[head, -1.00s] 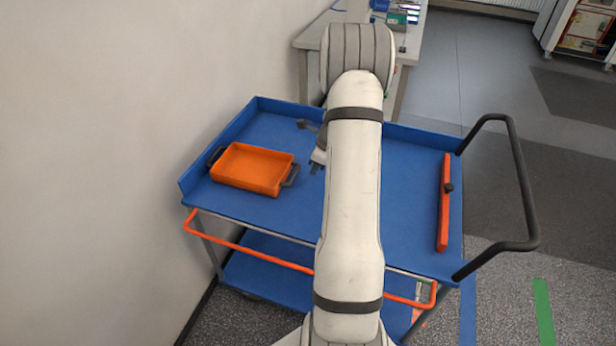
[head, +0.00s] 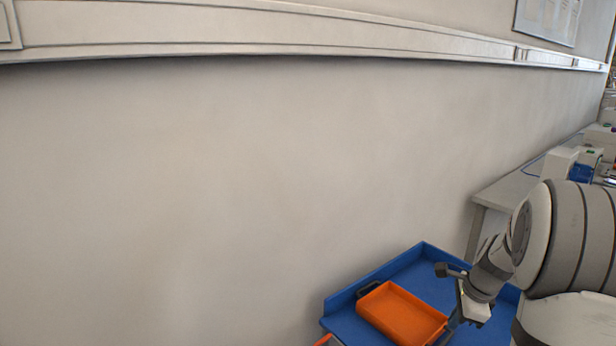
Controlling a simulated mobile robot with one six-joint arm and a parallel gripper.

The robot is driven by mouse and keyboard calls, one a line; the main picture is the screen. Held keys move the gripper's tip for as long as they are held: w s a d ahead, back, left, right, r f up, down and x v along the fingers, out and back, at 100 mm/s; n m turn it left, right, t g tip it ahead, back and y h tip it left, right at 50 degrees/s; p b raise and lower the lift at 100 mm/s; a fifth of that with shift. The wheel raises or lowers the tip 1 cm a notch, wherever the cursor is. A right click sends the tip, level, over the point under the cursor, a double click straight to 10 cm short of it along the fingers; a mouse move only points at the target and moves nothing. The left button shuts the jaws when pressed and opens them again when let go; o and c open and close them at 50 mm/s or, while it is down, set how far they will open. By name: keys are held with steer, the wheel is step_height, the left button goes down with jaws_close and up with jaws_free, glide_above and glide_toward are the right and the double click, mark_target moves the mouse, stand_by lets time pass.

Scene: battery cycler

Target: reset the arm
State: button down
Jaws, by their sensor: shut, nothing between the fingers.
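My arm shows at the lower right of the head view, with its wrist bent down over the blue cart. My gripper (head: 451,323) is at the right edge of the orange tray, low in the picture.
The orange tray (head: 402,314) looks empty and sits on the blue cart (head: 421,262), beside a plain wall (head: 230,170). A grey workbench (head: 518,186) with devices stands behind my arm. A wall rail (head: 300,32) runs along the top.

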steer(key=s+a+r+n, duration=0.4)
steer(key=s+a+n, duration=0.5)
steer(key=s+n, duration=0.1)
steer(key=s+a+r+n+h, duration=0.1)
steer(key=s+a+r+n, duration=0.4)
steer(key=s+a+n, duration=0.4)
steer(key=shift+s+a+r+n+t+h, duration=0.35)
steer(key=shift+a+n, duration=0.25)
steer(key=shift+n, duration=0.2)
steer(key=c, duration=2)
jaws_free()
steer(key=shift+s+a+f+n, duration=0.1)
steer(key=shift+s+a+n, duration=0.05)
steer(key=shift+s+n, duration=0.3)
steer(key=o, duration=0.5)
steer(key=shift+o, duration=0.5)
